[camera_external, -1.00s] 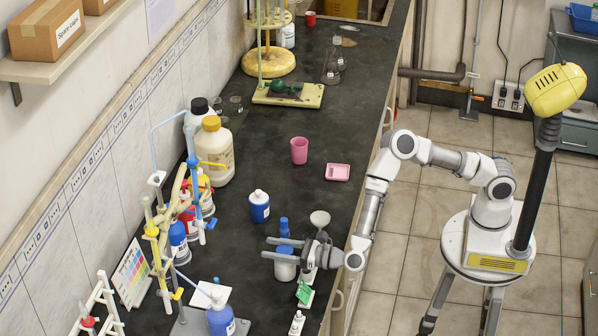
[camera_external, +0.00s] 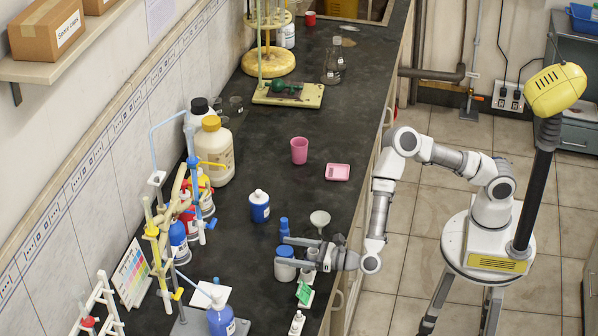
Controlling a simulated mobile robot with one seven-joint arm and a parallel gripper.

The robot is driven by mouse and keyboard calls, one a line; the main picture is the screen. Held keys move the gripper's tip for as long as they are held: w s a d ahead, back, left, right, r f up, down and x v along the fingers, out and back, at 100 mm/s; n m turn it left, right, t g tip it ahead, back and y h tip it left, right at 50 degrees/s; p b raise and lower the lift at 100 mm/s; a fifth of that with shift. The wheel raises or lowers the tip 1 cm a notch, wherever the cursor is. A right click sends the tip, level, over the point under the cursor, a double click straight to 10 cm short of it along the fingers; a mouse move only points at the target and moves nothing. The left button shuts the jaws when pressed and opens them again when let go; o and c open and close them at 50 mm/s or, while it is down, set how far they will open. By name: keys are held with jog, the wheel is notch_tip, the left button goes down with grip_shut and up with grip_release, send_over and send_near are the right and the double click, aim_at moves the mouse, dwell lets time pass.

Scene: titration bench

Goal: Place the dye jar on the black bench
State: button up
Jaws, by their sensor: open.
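The jar with a blue lid (camera_external: 285,267), which I take to be the dye jar, stands upright on the black bench (camera_external: 265,155) near its right edge. Its body is pale grey. My gripper (camera_external: 281,252) is open and reaches in from the right. Its fingertips are at the jar's lid level, and the lid shows between them. I cannot tell whether either finger touches the jar. A small white piece shows between the fingers, nearer the palm.
A small blue bottle (camera_external: 284,228) and a funnel (camera_external: 319,219) stand just behind my gripper. A green item on a white base (camera_external: 304,293) and a small white bottle (camera_external: 297,323) are in front. A larger blue bottle (camera_external: 259,207) is farther back left. Mid-bench is fairly clear.

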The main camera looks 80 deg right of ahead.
jog(key=s, duration=0.7)
jog(key=shift+s, duration=0.35)
jog(key=shift+r, duration=0.1)
notch_tip(320, 180, up, 10)
jog(key=w+d+n+g+y, duration=0.3)
jog(key=n+y, duration=0.3)
jog(key=n, duration=1.1)
jog(key=s+d+r+n+g, duration=0.2)
jog(key=s+d+r+n, duration=0.1)
jog(key=d+n, duration=0.35)
jog(key=s+d+n+g+h, duration=0.6)
jog(key=s+d+n, duration=0.6)
jog(key=s+d, duration=1.3)
jog(key=shift+s+d+r+g, duration=0.25)
jog(key=shift+s+d+g, duration=0.2)
jog(key=shift+g, duration=0.25)
